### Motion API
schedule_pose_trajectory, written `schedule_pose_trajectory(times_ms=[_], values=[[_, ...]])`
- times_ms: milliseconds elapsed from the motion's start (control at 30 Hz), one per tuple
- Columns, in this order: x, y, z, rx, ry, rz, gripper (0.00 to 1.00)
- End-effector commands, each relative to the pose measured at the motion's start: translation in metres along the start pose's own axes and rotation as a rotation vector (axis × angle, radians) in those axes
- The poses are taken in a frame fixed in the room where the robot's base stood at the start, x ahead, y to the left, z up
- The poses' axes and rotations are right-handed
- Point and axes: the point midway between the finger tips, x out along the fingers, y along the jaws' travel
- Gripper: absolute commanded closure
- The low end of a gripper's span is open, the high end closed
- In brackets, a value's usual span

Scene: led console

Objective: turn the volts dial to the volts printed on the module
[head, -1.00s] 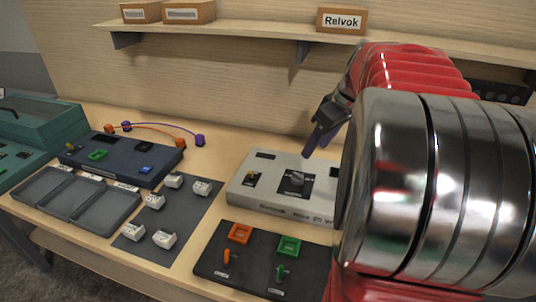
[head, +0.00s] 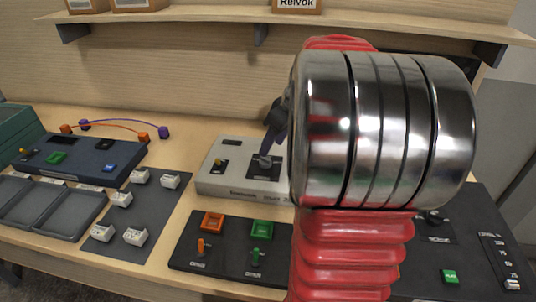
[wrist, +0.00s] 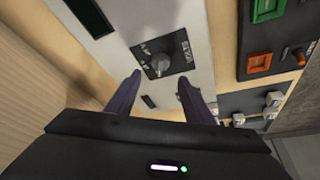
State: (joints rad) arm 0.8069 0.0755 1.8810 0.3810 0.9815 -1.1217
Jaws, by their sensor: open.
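The dark round dial (wrist: 158,65) sits on a black square plate on the light grey console (head: 212,181). In the head view, the dial (head: 265,161) is partly hidden by the gripper. My gripper (wrist: 159,78) is open and empty in the wrist view, its two purple fingers pointing at the dial with one tip on either side of its near edge. In the head view, my gripper (head: 267,150) is just over the dial; I cannot tell whether it touches. Several small white modules (head: 169,181) lie on a dark mat; their print is too small to read.
Left stand a dark blue panel (head: 80,160) with cables and a grey tray (head: 60,212). A black panel (head: 222,255) with orange and green parts lies in front of the console. A shelf (head: 200,20) runs behind. My arm hides the middle right.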

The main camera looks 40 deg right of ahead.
Motion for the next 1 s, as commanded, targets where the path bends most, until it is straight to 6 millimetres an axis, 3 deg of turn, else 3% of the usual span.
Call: schedule_pose_trajectory(times_ms=[200, 400, 800, 1000], values=[[0.035, -0.001, 0.0, 0.001, -0.001, -0.002, 0.53], [0.058, 0.0, 0.0, -0.001, -0.001, -0.001, 0.53], [0.065, 0.001, 0.0, 0.001, 0.001, 0.001, 0.53], [0.065, 0.001, 0.0, 0.001, 0.001, 0.001, 0.66]])
